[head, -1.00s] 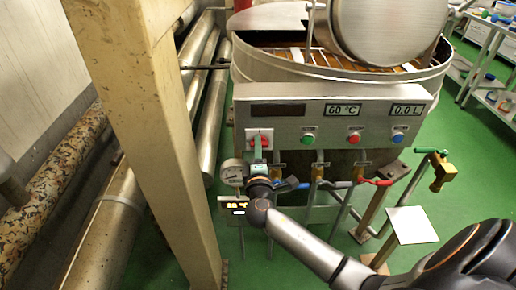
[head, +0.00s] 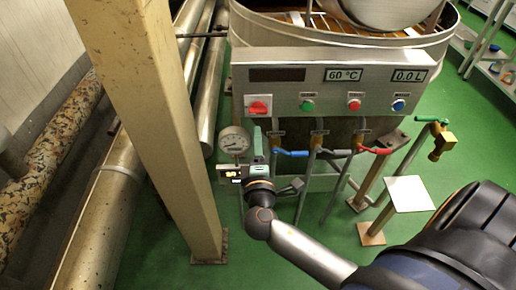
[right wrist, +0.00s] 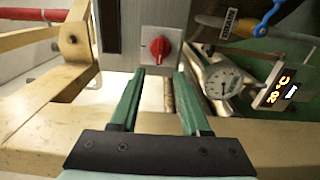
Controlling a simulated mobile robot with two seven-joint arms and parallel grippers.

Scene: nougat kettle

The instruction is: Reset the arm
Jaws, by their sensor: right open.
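My right gripper (head: 257,133) is in the middle of the head view, below the red rotary switch (head: 259,104) at the left of the kettle's control panel (head: 300,89). In the right wrist view my gripper (right wrist: 158,72) has its two green fingers apart with nothing between them. There the red switch (right wrist: 158,48) shows beyond the fingertips, framed by the gap and apart from them. My right arm comes in from the lower right. My left gripper is not in view.
A pressure gauge (head: 234,141) and a small lit display (head: 231,173) are close left of my gripper. Blue-handled (head: 291,153) and red-handled (head: 375,150) valves are to its right. A beige post (head: 155,130) stands left. Green floor is open at the lower middle.

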